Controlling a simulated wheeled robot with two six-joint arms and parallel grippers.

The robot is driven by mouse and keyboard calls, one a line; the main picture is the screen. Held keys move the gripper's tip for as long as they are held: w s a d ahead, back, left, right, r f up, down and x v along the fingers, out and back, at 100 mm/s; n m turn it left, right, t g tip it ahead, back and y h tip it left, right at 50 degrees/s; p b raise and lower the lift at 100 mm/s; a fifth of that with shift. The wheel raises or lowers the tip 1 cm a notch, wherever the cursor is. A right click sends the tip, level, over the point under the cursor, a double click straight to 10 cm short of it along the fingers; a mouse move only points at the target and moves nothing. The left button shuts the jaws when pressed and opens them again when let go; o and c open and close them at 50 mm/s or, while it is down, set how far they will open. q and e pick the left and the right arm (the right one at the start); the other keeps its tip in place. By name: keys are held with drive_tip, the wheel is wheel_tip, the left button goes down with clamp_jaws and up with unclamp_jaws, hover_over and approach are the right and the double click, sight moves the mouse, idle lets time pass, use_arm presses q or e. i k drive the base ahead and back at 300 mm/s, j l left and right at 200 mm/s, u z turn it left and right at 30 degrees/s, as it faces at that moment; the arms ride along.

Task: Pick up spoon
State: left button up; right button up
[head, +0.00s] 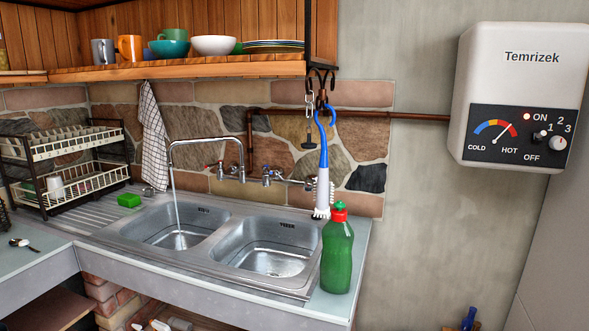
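A small metal spoon (23,244) lies on the grey counter at the far left of the head view, in front of the dish rack. Its bowl end is at the left and a dark, thin handle points to the lower right. Nothing touches it. Neither of my grippers shows in the head view.
A double steel sink (268,262) has its tap (205,142) running into the left basin. A dish rack (66,160) stands behind the spoon. A green sponge (129,200) and a green bottle (337,252) stand on the counter. The counter around the spoon is clear.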

sight(15, 242)
drive_tip(key=i+j, duration=0.15)
drive_tip(key=j, duration=0.2)
drive_tip(key=i+j+u, duration=0.1)
drive_tip(key=j, duration=0.25)
drive_tip(key=i+j, duration=0.3)
drive_tip(key=j+u, duration=0.05)
